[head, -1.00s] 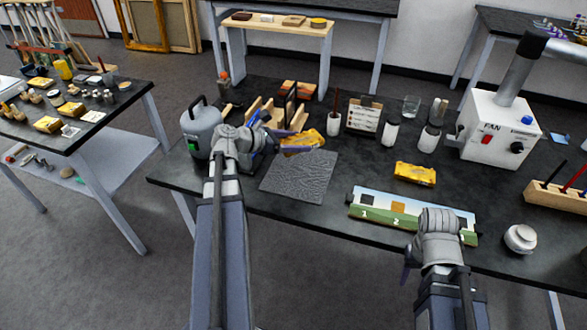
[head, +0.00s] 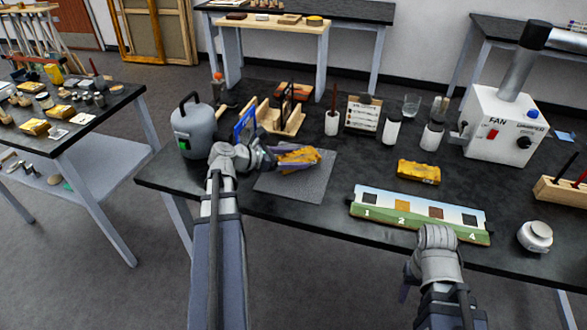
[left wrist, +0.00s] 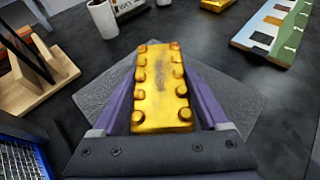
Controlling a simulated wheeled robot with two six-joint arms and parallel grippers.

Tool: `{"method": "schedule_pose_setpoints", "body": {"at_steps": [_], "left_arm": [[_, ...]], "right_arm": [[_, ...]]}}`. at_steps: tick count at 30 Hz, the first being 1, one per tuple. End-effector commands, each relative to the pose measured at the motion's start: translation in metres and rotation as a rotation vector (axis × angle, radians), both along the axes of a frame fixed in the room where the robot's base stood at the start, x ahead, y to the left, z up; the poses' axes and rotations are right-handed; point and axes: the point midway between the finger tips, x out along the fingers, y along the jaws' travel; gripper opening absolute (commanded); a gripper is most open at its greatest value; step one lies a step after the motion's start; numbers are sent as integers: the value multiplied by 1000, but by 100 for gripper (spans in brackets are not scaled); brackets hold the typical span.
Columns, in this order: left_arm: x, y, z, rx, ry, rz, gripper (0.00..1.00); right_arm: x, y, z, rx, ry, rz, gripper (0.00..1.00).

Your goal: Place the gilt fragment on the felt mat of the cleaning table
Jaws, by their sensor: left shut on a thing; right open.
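The gilt fragment (head: 302,154), a golden bar with knobs along its edges, is held between the purple fingers of my left gripper (head: 296,161). It also shows in the left wrist view (left wrist: 158,82), with a finger along each side. The grey felt mat (head: 301,188) lies on the dark table under the fragment, turned askew in the left wrist view (left wrist: 236,98). Whether the fragment touches the mat, I cannot tell. My right gripper (head: 405,283) is open and empty at the table's front edge, partly hidden by its wrist.
A second gilt piece (head: 418,172) lies right of the mat, behind a numbered strip (head: 420,213). A wooden rack (head: 290,122) stands behind the mat, and a grey canister (head: 193,131) to its left. A white cup (head: 332,123) and FAN box (head: 505,125) stand further right.

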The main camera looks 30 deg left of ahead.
Motion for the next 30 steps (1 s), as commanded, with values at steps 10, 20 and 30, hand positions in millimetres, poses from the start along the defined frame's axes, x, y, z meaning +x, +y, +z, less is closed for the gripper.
{"method": "schedule_pose_setpoints", "body": {"at_steps": [10, 20, 30], "left_arm": [[0, 0, -23, -1, -1, 0, 12], [0, 0, -26, 0, 0, 0, 85], [0, 0, -26, 0, 0, 0, 100]], "right_arm": [[0, 0, -23, 0, 0, 0, 50], [0, 0, -26, 0, 0, 0, 50], [0, 0, -26, 0, 0, 0, 50]]}}
